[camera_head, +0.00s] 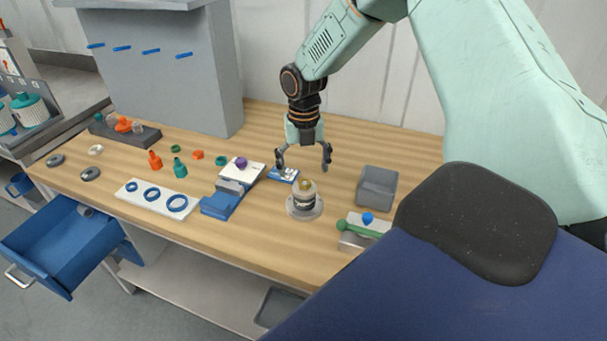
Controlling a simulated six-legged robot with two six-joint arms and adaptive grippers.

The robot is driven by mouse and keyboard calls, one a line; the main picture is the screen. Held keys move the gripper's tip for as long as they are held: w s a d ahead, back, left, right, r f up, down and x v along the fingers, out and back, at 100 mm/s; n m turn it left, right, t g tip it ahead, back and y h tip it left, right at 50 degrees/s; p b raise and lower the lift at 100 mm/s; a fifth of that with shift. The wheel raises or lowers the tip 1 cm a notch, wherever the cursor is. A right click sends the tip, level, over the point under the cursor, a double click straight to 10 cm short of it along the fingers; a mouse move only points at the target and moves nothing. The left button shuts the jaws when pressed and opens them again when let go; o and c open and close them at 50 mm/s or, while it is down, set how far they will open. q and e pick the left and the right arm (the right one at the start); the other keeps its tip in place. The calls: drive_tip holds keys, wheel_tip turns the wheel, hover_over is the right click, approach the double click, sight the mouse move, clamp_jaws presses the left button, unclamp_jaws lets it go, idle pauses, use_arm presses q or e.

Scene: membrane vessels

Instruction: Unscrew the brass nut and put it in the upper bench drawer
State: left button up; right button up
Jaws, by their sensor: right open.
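The brass nut (305,184) sits on top of a small pale cylindrical vessel (304,199). The vessel stands upright on a round grey base on the bench. My right gripper (304,165) points down, a short way above and behind the nut in the picture. Its two fingers are spread apart with nothing between them. My left gripper is out of view.
A blue-and-white fixture (222,204) and a white plate with blue rings (130,195) lie left of the vessel. A grey box (377,188) and a stand with a green bar (355,229) are to its right. Orange and green fittings lie further left.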

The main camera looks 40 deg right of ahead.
sight(304, 182)
drive_tip(key=shift+a+r+m, duration=0.1)
drive_tip(key=shift+m, duration=1)
drive_tip(key=m, duration=0.3)
drive_tip(key=shift+s+d, duration=0.15)
drive_tip(key=shift+d, duration=0.15)
drive_tip(key=m, duration=0.3)
drive_tip(key=shift+a, duration=0.2)
drive_tip(key=m+b, duration=0.1)
drive_tip(key=m, duration=0.1)
drive_tip(key=shift+m, duration=0.3)
wheel_tip(304, 182, down, 2)
drive_tip(key=shift+d+f+b, duration=0.1)
drive_tip(key=shift+f+b, duration=0.05)
drive_tip(key=shift+b, duration=0.15)
drive_tip(key=shift+f, duration=0.65)
